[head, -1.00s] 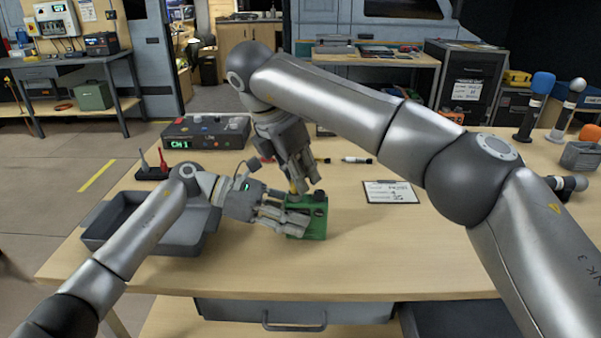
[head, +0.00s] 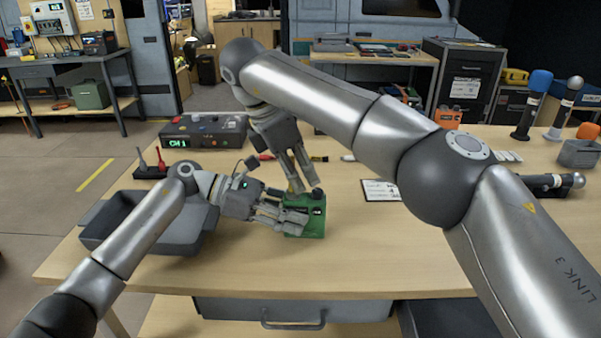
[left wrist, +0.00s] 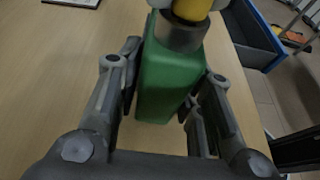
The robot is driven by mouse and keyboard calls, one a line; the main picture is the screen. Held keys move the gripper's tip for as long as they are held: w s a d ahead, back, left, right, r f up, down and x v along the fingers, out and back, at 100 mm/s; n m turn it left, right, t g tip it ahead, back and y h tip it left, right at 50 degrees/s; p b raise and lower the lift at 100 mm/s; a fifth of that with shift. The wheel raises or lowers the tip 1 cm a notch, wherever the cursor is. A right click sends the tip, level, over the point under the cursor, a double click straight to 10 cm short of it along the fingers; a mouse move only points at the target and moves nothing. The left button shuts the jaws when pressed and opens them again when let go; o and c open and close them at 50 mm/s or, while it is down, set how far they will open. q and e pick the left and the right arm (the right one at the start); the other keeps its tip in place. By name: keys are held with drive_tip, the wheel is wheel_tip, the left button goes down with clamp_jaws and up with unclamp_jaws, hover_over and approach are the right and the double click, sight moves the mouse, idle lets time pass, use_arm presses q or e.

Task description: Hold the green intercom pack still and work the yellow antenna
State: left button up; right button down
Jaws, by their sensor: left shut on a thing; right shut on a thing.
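The green intercom pack (head: 312,222) stands upright on the wooden table. My left gripper (head: 290,217) is shut on the pack's body; in the left wrist view its fingers lie on both sides of the green body (left wrist: 168,85). My right gripper (head: 302,187) comes down from above and is shut on the yellow antenna at the top of the pack. The antenna (left wrist: 192,8) shows yellow above a dark grey collar (left wrist: 179,34) in the left wrist view. In the head view my right fingers hide most of it. A dark knob (head: 318,194) sits beside it.
A grey tray (head: 100,222) lies left of the pack, under my left arm. A control box with a green display (head: 203,131) stands behind. A clipboard (head: 379,190) lies to the right, partly behind my right arm. The table front is clear.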

drive_tip(key=shift+r, duration=1.25)
drive_tip(key=shift+r, duration=1.5)
use_arm(q)
drive_tip(key=o, duration=1.2)
drive_tip(key=shift+c, duration=0.2)
